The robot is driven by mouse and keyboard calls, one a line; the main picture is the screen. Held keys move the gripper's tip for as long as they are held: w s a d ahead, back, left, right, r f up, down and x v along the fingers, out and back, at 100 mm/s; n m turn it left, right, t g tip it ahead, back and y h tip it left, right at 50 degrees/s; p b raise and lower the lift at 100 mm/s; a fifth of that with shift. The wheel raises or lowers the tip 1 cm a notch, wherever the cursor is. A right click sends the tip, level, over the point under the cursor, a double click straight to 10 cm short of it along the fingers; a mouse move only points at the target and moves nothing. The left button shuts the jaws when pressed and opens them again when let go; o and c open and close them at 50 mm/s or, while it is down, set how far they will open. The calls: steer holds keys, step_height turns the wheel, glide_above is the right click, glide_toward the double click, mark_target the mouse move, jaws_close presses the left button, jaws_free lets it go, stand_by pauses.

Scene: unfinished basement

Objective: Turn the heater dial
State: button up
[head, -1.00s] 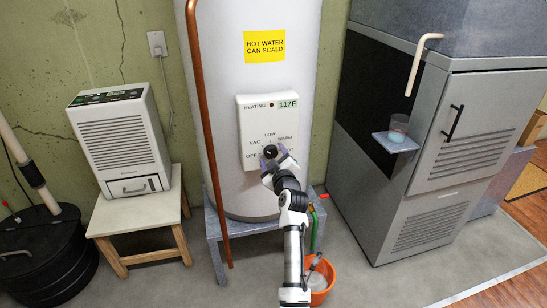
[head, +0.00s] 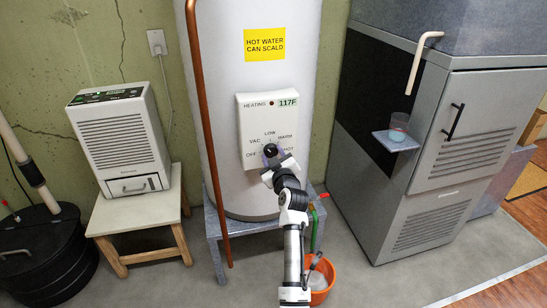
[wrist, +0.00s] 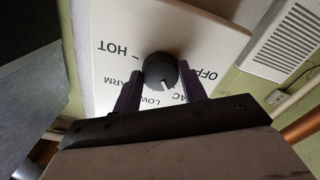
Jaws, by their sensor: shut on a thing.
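The heater dial (head: 270,151) is a round black knob on the white control panel (head: 246,122) of the tall white water heater. Labels OFF, VAC, LOW, WARM and HOT ring it, and the panel reads HEATING and 117F. My gripper (head: 271,157) is at the dial. In the wrist view, the purple fingers of my gripper (wrist: 160,88) are shut on the dial (wrist: 160,70), one on each side. The dial's white mark points between LOW and VAC, nearer LOW. The labels appear upside down there, and WARM and VAC are partly covered by the fingers.
A copper pipe (head: 202,130) runs down left of the panel. A dehumidifier (head: 121,140) stands on a wooden stool at left. A grey cabinet (head: 440,150) with a small shelf (head: 396,141) holding a cup stands at right. An orange bucket (head: 322,278) sits below my arm.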

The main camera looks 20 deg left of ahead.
steer(key=m, duration=0.3)
steer(key=shift+m, duration=0.3)
steer(key=m, duration=0.3)
steer(key=shift+m, duration=0.3)
steer(key=m+p, duration=0.2)
steer(key=m, duration=0.4)
steer(key=shift+s+a+m, duration=0.1)
steer(key=shift+m, duration=0.2)
steer(key=m+p, duration=0.2)
steer(key=m, duration=0.1)
steer(key=shift+r+m, duration=0.15)
steer(key=shift+m, duration=0.15)
steer(key=m+p, duration=0.2)
steer(key=m, duration=0.1)
steer(key=shift+m, duration=0.3)
steer(key=m+p, duration=0.2)
steer(key=m, duration=0.2)
steer(key=shift+m+p, duration=0.85)
steer(key=shift+m, duration=0.55)
